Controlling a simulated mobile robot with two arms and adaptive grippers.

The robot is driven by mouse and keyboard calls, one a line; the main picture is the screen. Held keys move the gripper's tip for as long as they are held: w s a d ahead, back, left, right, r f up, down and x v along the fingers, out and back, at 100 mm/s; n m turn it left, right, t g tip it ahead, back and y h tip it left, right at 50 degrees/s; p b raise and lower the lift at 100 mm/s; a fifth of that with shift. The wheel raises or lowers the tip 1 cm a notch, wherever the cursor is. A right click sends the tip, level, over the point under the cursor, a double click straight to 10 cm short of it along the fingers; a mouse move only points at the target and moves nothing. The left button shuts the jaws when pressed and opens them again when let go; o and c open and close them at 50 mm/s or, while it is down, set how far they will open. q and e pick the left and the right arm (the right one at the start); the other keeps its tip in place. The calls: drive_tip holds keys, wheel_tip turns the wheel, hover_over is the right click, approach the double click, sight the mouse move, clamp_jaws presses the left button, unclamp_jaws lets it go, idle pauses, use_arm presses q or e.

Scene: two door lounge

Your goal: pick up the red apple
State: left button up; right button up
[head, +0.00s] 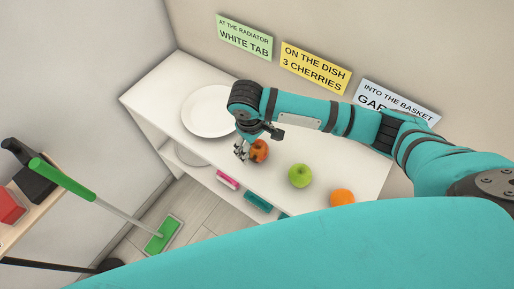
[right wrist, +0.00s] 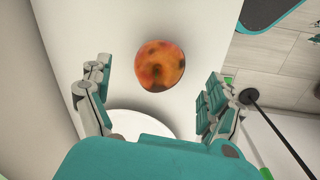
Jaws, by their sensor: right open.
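The red apple (head: 259,151), mottled red and orange, sits on the white shelf top (head: 330,165) in the head view. In the right wrist view the apple (right wrist: 160,66) lies ahead of and between the two spread fingers. My right gripper (head: 243,151) is close beside the apple, on its left in the head view, and partly in front of it. It is open and empty; in the right wrist view the open fingers of this gripper (right wrist: 152,88) show on both sides with gaps to the apple. My left gripper is not in view.
A white plate (head: 209,112) lies left of the apple. A green apple (head: 300,176) and an orange (head: 342,199) stand to its right. Pink and teal items (head: 258,202) are on a lower level. A green mop (head: 163,235) stands on the floor at left. Signs hang on the wall.

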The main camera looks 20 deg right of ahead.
sight(258, 148)
drive_tip(key=shift+d+f, duration=0.1)
drive_tip(key=shift+f, duration=0.8)
drive_tip(key=f, duration=0.2)
drive_tip(key=f+p, duration=0.1)
drive_tip(key=shift+w+d+f, duration=0.1)
drive_tip(key=shift+d+f, duration=0.1)
drive_tip(key=shift+f, duration=0.5)
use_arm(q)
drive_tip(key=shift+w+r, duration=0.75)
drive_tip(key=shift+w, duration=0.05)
use_arm(e)
drive_tip(key=c, duration=0.9)
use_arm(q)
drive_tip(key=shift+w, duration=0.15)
use_arm(e)
drive_tip(key=c, duration=0.5)
drive_tip(key=shift+o, duration=0.2)
